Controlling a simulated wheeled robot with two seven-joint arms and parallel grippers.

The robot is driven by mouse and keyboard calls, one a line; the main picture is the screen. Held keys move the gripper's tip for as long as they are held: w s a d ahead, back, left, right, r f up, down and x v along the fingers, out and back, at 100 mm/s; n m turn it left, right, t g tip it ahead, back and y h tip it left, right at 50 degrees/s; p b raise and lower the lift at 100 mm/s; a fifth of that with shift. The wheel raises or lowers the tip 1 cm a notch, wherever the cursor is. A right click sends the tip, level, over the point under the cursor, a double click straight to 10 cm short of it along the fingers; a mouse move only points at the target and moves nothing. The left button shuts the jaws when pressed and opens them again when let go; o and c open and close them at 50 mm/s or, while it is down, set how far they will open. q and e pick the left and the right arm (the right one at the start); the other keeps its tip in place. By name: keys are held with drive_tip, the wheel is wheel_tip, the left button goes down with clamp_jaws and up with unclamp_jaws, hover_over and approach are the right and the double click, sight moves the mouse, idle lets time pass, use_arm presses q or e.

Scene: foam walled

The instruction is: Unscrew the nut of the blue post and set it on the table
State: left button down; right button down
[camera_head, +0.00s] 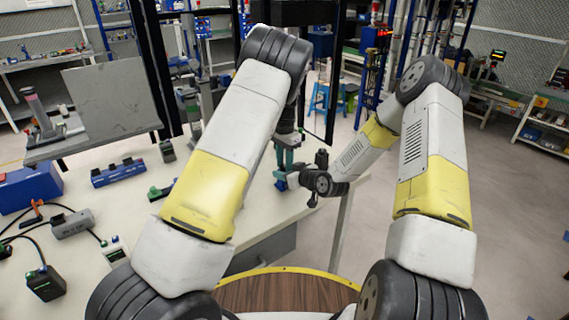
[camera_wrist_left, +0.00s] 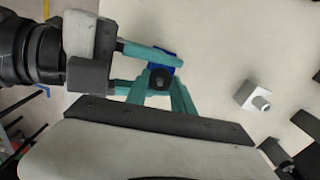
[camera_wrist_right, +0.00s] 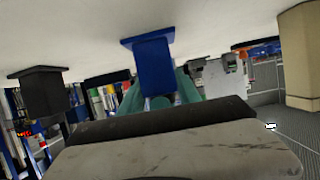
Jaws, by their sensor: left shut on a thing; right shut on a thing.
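The blue post (camera_wrist_right: 152,66) stands on its square base near the table's front edge; its base also shows in the head view (camera_head: 281,185). My right gripper (camera_wrist_right: 166,100) comes in from the side and is shut on the post's body. My left gripper (camera_head: 288,142) points down from above, with its teal fingers around the post's top. In the left wrist view, the dark round nut (camera_wrist_left: 160,79) lies at the tips of my left gripper (camera_wrist_left: 162,88), which is shut on it. Fingers partly hide the nut and the post's upper part.
A light grey post (camera_wrist_left: 250,94) on a square base and a black post (camera_wrist_right: 40,95) stand near. A blue multi-socket block (camera_head: 118,172) and a grey box with cables (camera_head: 72,224) are farther left on the white table (camera_head: 160,215).

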use_arm(q)
drive_tip(key=shift+n, duration=1)
drive_tip(key=c, duration=1.1)
unclamp_jaws()
drive_tip(key=shift+r, duration=0.1)
